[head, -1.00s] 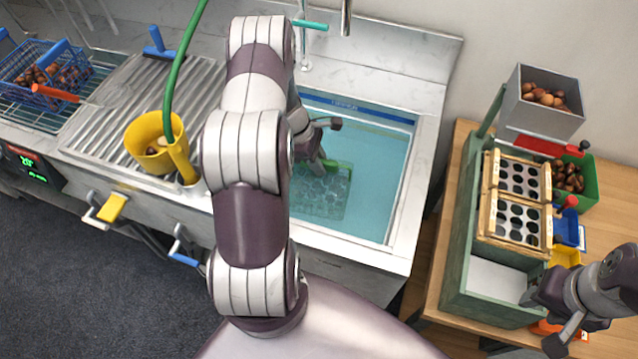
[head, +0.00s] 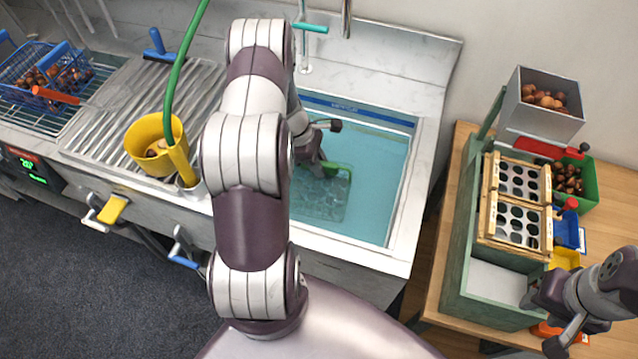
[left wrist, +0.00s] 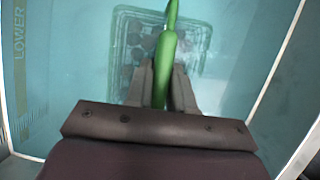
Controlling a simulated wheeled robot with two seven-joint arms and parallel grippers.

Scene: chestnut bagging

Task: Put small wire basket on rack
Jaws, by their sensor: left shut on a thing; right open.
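The small wire basket (head: 318,203) is in the blue water of the sink and looks blurred through it. Its green handle (head: 340,167) rises towards my left gripper (head: 322,166). In the left wrist view, the gripper (left wrist: 163,95) is shut on the green handle (left wrist: 165,60), and the basket (left wrist: 122,50) shows dark round shapes that may be chestnuts. My right gripper (head: 550,322) is open and empty near the right table's front. A wire rack (head: 28,112) is at the far left.
A blue wire basket (head: 60,88) of chestnuts stands on the rack. A ribbed drainboard (head: 110,100) lies between rack and sink, with a yellow cup (head: 145,140) and green hose (head: 178,75). Sink walls (head: 402,190) surround the small basket. A green sorting box (head: 455,260) stands right.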

